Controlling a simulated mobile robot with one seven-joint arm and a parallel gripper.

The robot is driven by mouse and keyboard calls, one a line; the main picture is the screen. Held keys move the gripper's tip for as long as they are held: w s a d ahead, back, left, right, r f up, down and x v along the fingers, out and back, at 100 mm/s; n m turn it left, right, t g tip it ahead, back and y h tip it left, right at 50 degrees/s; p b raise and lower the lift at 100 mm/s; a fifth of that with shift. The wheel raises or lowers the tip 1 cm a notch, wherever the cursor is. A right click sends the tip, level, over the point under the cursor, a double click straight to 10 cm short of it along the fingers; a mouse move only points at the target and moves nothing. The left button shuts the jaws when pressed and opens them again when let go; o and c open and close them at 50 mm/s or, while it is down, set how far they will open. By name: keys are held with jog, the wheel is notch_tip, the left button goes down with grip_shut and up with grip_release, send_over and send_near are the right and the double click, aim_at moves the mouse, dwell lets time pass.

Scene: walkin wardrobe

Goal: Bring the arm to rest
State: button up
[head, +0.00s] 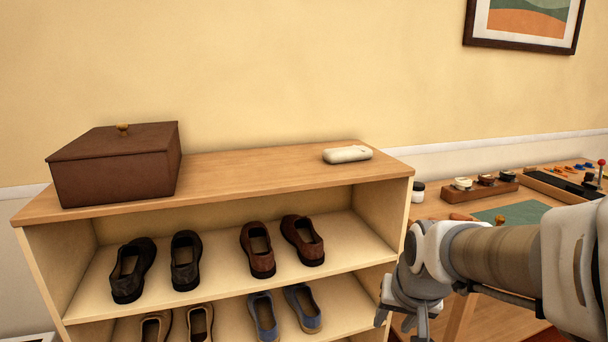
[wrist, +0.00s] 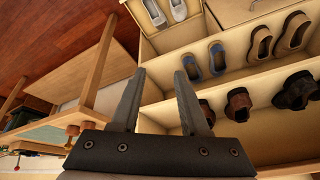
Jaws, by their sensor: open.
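My gripper (head: 405,320) is at the lower right of the head view, beside the right end of the shoe shelf (head: 250,175) and lower than its top. In the wrist view my gripper (wrist: 158,98) shows two dark fingers spread apart with nothing between them. Past the fingers, the wrist view shows the shelf's side and its rows of shoes. My arm (head: 490,255) reaches in from the right edge of the head view, in front of the desk. The fingertips are only partly visible in the head view.
A brown lidded box (head: 115,170) and a pale rounded case (head: 347,154) stand on the shelf top. Pairs of shoes (head: 258,250) fill the shelves below. To the right, a desk holds a green mat (head: 510,214), a wooden stand (head: 480,190) and a small jar (head: 418,192).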

jog(key=s+a+r+n+t, duration=0.1)
jog(key=s+r+n, duration=0.35)
jog(key=s, duration=0.85)
notch_tip(320, 180, up, 22)
jog(key=m+p, duration=0.1)
jog(key=p, duration=2)
jog(key=shift+r+m, duration=0.2)
jog(key=shift+m, duration=0.15)
